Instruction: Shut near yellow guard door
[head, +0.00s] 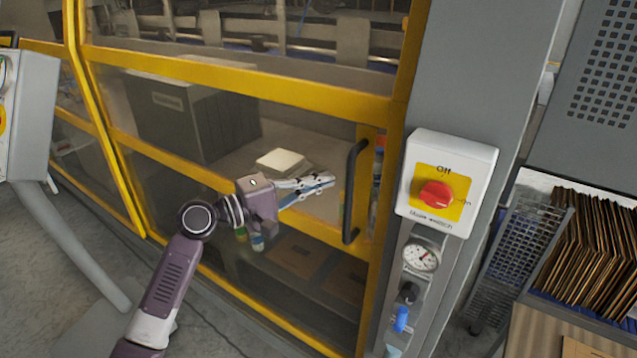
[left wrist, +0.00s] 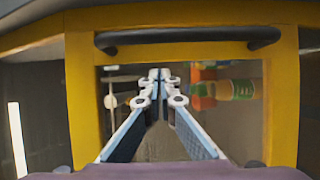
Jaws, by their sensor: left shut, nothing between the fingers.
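The near yellow guard door (head: 250,82) has a yellow frame and clear panes, and fills the middle of the head view. Its black bar handle (head: 349,190) stands upright near the door's right edge. In the left wrist view the handle (left wrist: 188,36) runs across the top, above the fingertips. My left gripper (head: 331,180) is shut and empty, in front of the pane just left of the handle. Its fingers also show in the left wrist view (left wrist: 160,76). I cannot tell whether the fingertips touch the door, or whether a small gap stays at its right edge. My right gripper is not in view.
A grey post right of the door carries a white switch box with a red knob (head: 436,194) and a pressure gauge (head: 421,254). A rack of brown cardboard sheets (head: 590,245) stands at the far right. Another control box (head: 28,115) is at the left.

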